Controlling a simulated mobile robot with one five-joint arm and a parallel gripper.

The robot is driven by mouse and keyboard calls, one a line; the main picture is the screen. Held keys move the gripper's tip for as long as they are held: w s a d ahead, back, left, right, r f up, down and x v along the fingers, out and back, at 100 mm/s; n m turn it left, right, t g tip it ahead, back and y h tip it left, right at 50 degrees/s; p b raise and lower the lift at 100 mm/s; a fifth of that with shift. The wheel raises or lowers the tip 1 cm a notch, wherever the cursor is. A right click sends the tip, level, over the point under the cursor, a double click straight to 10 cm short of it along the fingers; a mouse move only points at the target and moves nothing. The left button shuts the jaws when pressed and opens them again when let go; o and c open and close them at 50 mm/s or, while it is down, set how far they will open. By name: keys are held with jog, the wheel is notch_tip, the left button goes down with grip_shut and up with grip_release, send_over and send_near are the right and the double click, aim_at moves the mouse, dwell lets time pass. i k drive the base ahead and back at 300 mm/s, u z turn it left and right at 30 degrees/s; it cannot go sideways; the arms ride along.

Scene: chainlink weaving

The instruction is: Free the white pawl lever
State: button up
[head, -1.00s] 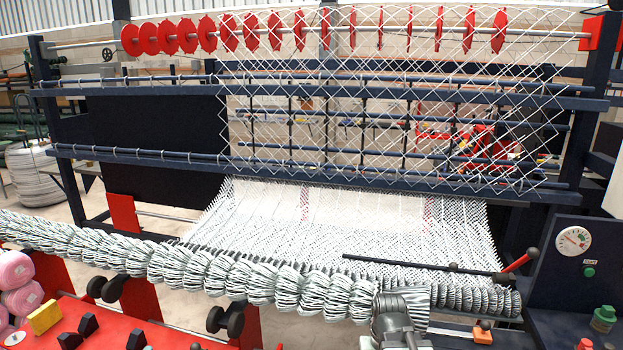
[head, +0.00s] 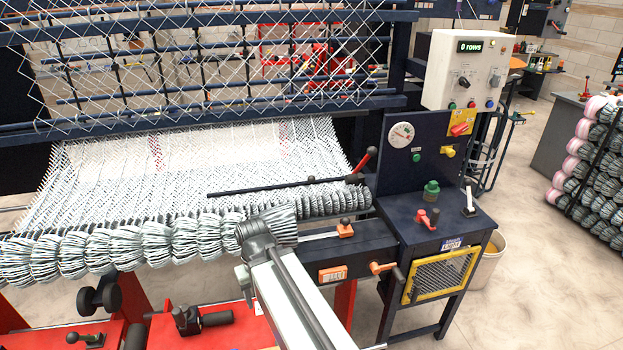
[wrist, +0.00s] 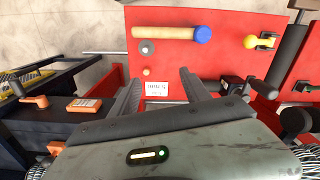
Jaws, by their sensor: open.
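A small white lever (head: 468,198), which looks like the pawl lever, stands upright on top of the dark blue cabinet (head: 395,215) at the right of the machine. In the head view my arm reaches up in front of the rolled mesh, left of the cabinet and well apart from the white lever. The lever is not seen in the wrist view.
A red handle (head: 427,218) and a green knob (head: 431,190) stand left of the white lever. The rolled mesh (head: 130,238) runs along the left.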

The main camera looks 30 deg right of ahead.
aim_at(469, 182)
jog(key=u, duration=1.1)
jog(key=k, duration=0.95)
jog(key=z, duration=1.5)
